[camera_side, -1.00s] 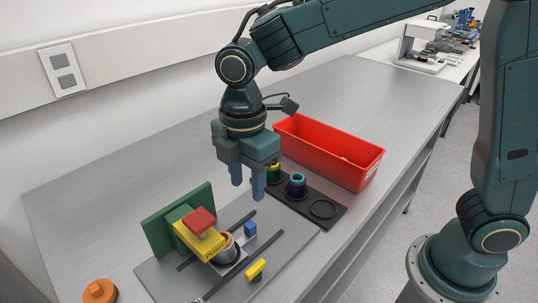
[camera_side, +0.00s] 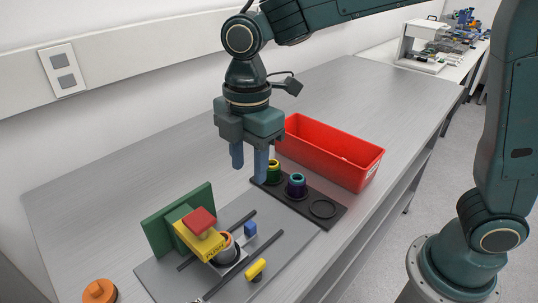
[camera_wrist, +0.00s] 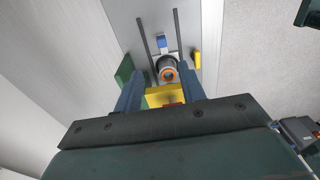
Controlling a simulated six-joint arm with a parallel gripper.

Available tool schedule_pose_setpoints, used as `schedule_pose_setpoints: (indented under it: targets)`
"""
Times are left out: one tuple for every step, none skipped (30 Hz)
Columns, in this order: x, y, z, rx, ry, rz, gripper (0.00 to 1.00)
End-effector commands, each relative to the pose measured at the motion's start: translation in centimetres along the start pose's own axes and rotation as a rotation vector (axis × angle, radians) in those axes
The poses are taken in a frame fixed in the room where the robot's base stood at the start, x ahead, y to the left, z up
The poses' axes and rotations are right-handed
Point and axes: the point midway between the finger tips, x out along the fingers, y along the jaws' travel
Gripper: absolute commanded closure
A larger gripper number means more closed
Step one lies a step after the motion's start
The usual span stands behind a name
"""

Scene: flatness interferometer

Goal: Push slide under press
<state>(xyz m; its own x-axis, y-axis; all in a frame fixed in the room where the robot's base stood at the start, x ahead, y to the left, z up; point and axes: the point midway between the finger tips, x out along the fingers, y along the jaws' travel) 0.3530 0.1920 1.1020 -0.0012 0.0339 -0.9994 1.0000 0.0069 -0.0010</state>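The press has a green upright plate (camera_side: 160,222), a yellow block marked PUSH (camera_side: 207,243) and a red top (camera_side: 200,221). A dark round holder with an orange-rimmed part (camera_side: 226,241) sits between two black rails beside the yellow block, which partly hides it in the side view. In the wrist view the orange-rimmed part (camera_wrist: 168,75) shows just beyond the yellow block (camera_wrist: 165,97). A small blue block (camera_side: 250,229) stands between the rails by the holder. My gripper (camera_side: 249,173) is open and empty, raised above the plate; its fingers are apart in the wrist view (camera_wrist: 161,72).
A yellow piece (camera_side: 256,269) stands beside the near rail. A black rack (camera_side: 326,209) holds a yellow-green part and a purple-teal part, with an empty ring. A red bin (camera_side: 330,152) stands behind it. An orange knob (camera_side: 100,291) is at front left.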

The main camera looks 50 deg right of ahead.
Motion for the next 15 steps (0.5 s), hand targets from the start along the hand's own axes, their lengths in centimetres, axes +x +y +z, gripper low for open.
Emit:
schedule_pose_setpoints:
  targets:
    - [0.2, 0.2, 0.6, 0.004, 0.016, -0.001, 0.6]
    - [0.3, 0.3, 0.9, 0.003, 0.028, -0.001, 0.6]
    - [0.5, 0.3, 1.4, 0.002, 0.046, -0.002, 0.6]
    - [0.6, 0.4, 1.7, 0.002, 0.062, -0.003, 0.6]
    - [0.7, 0.4, 2.0, 0.0, 0.078, -0.004, 0.6]
    - [0.9, 0.5, 2.5, 0.0, 0.102, -0.004, 0.6]
    - [1.0, 0.5, 2.8, -0.001, 0.121, -0.005, 0.6]
    - [1.1, 0.5, 3.1, -0.001, 0.141, -0.004, 0.6]
    - [1.2, 0.4, 3.6, -0.001, 0.168, -0.005, 0.6]
    - [1.3, 0.4, 3.8, -0.001, 0.189, -0.004, 0.6]
    - [1.3, 0.3, 4.1, 0.0, 0.209, -0.004, 0.6]
    - [1.3, 0.2, 4.4, 0.001, 0.236, -0.003, 0.6]
    - [1.3, 0.1, 4.6, 0.002, 0.254, -0.003, 0.6]
    - [1.3, 0.1, 4.7, 0.003, 0.272, -0.001, 0.6]
    - [1.4, 0.0, 4.9, 0.005, 0.293, -0.002, 0.6]
